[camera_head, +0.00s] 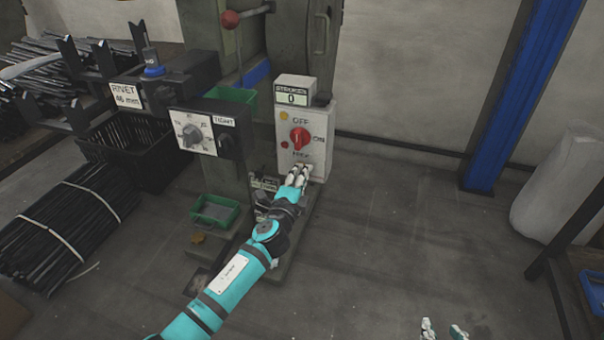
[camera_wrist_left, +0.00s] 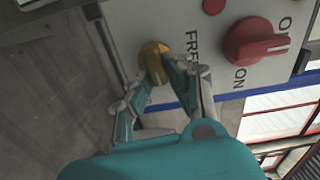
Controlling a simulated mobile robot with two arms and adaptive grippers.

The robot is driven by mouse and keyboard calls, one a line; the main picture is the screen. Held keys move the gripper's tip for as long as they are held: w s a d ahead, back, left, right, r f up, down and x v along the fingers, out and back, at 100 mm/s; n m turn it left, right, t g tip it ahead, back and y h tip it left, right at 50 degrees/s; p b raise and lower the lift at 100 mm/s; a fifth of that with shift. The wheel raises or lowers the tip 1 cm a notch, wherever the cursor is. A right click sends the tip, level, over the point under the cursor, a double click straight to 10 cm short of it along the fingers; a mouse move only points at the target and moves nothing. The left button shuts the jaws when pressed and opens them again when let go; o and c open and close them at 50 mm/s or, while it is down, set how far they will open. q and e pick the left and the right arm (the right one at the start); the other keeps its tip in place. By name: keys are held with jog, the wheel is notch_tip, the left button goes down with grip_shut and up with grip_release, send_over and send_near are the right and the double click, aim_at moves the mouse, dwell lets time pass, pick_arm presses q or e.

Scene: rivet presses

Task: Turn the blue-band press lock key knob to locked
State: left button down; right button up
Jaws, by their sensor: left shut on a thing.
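The press's white control panel (camera_head: 313,170) carries a red knob (camera_head: 300,138) marked OFF and ON, with the FREE label below it. In the left wrist view, a yellow key knob (camera_wrist_left: 154,60) sits beside the FREE label on the panel (camera_wrist_left: 130,20), with the red knob (camera_wrist_left: 255,41) to its right. A blue band (camera_wrist_left: 228,95) runs along the panel edge. My left gripper (camera_head: 298,174) is at the panel's lower part, its fingers (camera_wrist_left: 158,80) shut on the yellow knob. The head view hides that knob behind the gripper. My right gripper (camera_head: 444,329) is empty, fingers apart, at the bottom edge.
A STROKES counter (camera_head: 294,96) reading 0 tops the panel. Left of it are a dial box (camera_head: 205,132), a green tray (camera_head: 214,212), a black crate (camera_head: 128,150) and bundled rods (camera_head: 60,230). A blue post (camera_head: 515,90) stands right. The floor between is clear.

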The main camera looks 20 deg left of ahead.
pick_arm(q)
jog(key=shift+f+m, duration=0.15)
jog(key=shift+m, duration=0.45)
pick_arm(e)
jog(key=shift+s+d+f, duration=0.15)
jog(key=shift+s+f, duration=0.05)
jog(key=shift+f, duration=0.05)
pick_arm(q)
jog(key=c, duration=1.3)
grip_release()
jog(key=shift+s, duration=0.1)
pick_arm(e)
jog(key=shift+s, duration=0.1)
pick_arm(q)
jog(key=s, duration=1.2)
jog(key=shift+a, duration=0.2)
jog(key=shift+w, duration=0.1)
